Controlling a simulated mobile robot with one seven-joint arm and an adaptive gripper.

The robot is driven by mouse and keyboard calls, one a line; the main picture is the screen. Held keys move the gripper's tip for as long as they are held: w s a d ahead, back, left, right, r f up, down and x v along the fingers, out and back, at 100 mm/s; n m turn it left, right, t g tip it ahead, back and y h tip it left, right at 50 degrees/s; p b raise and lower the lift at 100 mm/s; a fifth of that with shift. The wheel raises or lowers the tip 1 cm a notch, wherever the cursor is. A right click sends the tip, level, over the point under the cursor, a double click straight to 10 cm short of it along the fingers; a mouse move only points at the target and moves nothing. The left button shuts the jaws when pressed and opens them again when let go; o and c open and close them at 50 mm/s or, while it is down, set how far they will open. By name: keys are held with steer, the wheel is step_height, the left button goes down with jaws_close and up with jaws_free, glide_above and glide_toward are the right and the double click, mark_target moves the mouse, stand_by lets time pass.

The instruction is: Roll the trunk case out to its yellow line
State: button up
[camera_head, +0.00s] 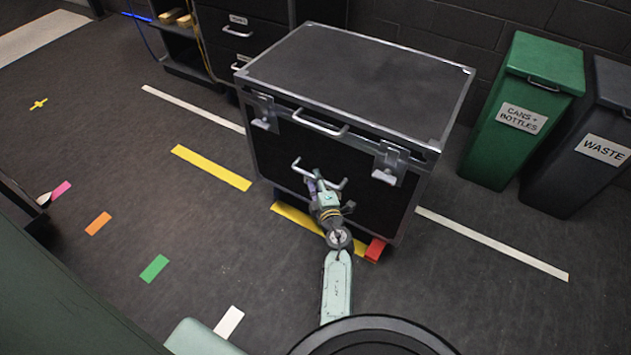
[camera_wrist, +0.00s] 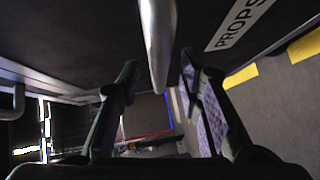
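The trunk case (camera_head: 360,80) is a large black box with metal edges, latches and handles, upright in the middle of the head view. A yellow line (camera_head: 210,167) lies on the floor at its left. Another yellow stretch (camera_head: 295,216) runs along the foot of its front. My gripper (camera_head: 318,183) is at the lower front handle (camera_head: 300,168). In the wrist view my gripper (camera_wrist: 157,75) has its fingers apart, with the silver handle bar (camera_wrist: 158,40) between them. Gaps show beside the bar. The case's wheels are not clearly visible.
A red piece (camera_head: 375,250) sits at the case's lower right front corner. A green bin (camera_head: 520,110) and a dark waste bin (camera_head: 595,140) stand at the right. A drawer cabinet (camera_head: 240,35) is behind left. White floor strips (camera_head: 490,243) flank the case.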

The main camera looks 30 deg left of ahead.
steer(key=shift+x, duration=0.85)
steer(key=shift+c, duration=0.3)
jaws_close()
